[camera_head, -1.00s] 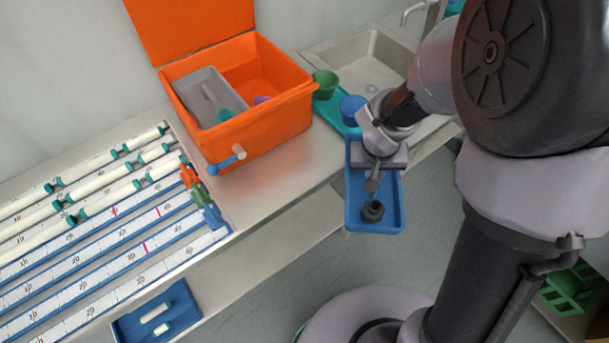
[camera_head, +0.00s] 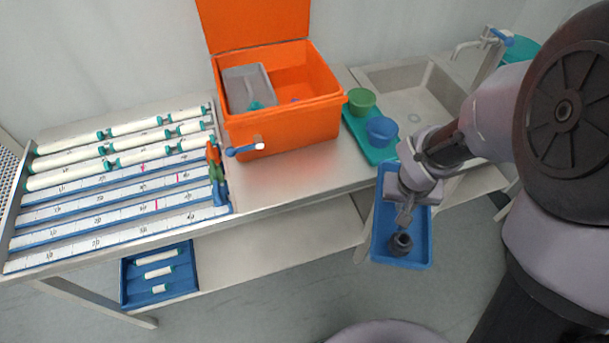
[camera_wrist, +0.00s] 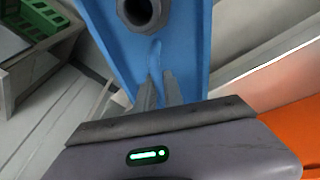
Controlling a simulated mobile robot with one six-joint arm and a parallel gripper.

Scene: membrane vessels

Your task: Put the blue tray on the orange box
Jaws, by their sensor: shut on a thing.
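The blue tray (camera_head: 417,246) hangs in front of the bench's edge in the head view, with a dark hollow fitting (camera_head: 401,244) on it. My gripper (camera_head: 405,215) is over the tray, shut on a part of it. In the wrist view the two fingers (camera_wrist: 160,90) close on a blue raised piece of the tray (camera_wrist: 185,45), and the dark fitting (camera_wrist: 143,10) shows at the top. The orange box (camera_head: 290,132) stands on the bench to the left of my gripper. Its lid is raised, and a grey bin sits inside.
A teal tray (camera_head: 359,137) with a green cup (camera_head: 361,101) and a blue cup (camera_head: 382,131) lies between the box and my arm. A sink (camera_head: 425,92) is behind. A rack of white tubes (camera_head: 120,175) fills the left bench. Another blue tray (camera_head: 128,283) sits below.

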